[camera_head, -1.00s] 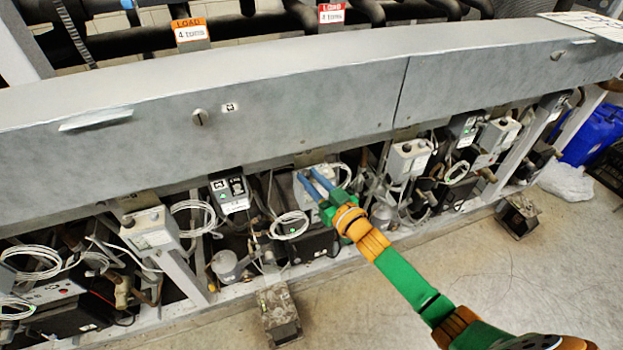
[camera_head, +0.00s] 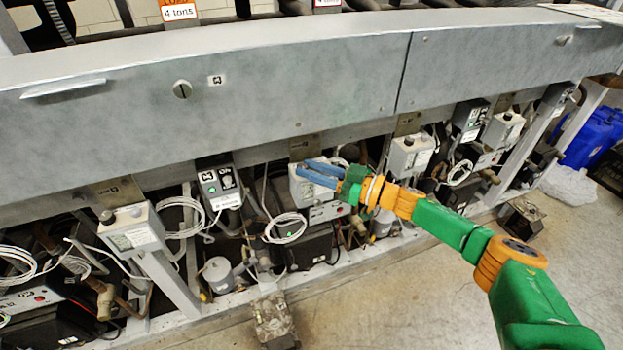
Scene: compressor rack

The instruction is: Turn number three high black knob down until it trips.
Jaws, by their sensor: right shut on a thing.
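My right gripper (camera_head: 308,172) has blue fingers and comes in from the right. Its fingertips are at the top of a light grey control box (camera_head: 308,194) under the beam, near the middle of the view. The gripper is shut on a small knob at the box top. The fingers hide the knob, so its turn position does not show. My left gripper is not in view.
A grey beam (camera_head: 250,90) runs above the boxes. Other control boxes stand to the left (camera_head: 132,230) and right (camera_head: 411,155), and a black-and-grey one (camera_head: 219,185) is close by. Coiled cable (camera_head: 286,228) hangs below. Open floor lies in front.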

